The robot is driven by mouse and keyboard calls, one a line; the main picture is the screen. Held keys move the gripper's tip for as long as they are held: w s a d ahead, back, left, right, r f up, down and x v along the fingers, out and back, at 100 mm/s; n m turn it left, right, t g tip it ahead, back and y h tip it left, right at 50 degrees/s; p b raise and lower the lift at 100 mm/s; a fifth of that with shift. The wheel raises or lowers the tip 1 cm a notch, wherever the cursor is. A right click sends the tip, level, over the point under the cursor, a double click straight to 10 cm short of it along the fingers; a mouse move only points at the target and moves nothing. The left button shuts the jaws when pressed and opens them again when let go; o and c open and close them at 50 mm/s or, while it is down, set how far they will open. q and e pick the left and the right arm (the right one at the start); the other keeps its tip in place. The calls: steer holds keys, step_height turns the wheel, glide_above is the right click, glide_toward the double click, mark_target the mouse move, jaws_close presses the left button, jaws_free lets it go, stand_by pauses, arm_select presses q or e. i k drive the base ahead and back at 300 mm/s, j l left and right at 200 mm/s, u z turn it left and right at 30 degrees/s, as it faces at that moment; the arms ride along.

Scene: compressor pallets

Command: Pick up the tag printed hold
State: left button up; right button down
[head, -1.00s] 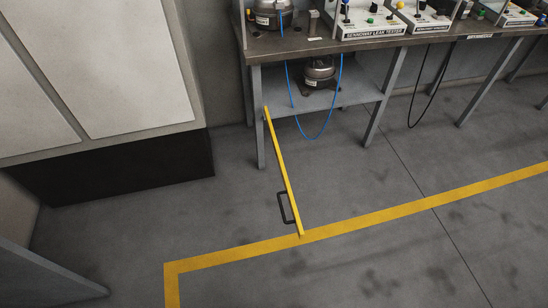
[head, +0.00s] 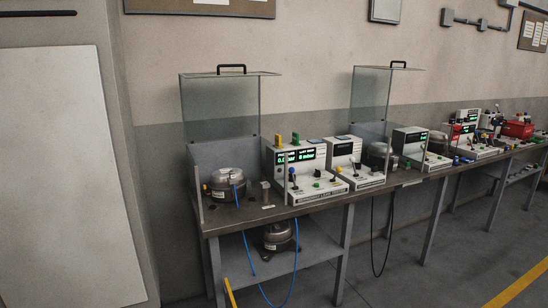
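I cannot make out a tag printed hold in the head view; any print on the small items is too small to read. A small pale piece (head: 268,206) lies on the near workbench (head: 240,217) by a short metal post (head: 265,192), but I cannot tell what it is. A silver compressor (head: 226,184) with a blue hose sits on the bench at its left end. Neither of my grippers is in view.
Leak testers (head: 303,167) with lit displays stand along the bench, with clear guards (head: 222,112) behind. Another compressor (head: 277,236) sits on the lower shelf (head: 252,262). A red box (head: 518,130) is far right. Grey floor (head: 420,280) is open in front.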

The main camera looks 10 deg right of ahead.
mark_target(277, 138)
steer(key=i+l, duration=0.2)
steer(key=l, duration=0.15)
steer(key=i+l+u, duration=0.1)
steer(key=l, duration=0.25)
steer(key=i+l, duration=0.25)
steer(key=l, duration=0.15)
steer(key=i+l+u, duration=0.1)
steer(key=l, duration=0.25)
steer(key=i+l, duration=0.25)
steer(key=l, duration=0.15)
steer(key=i+l+u, duration=0.1)
steer(key=l, duration=0.25)
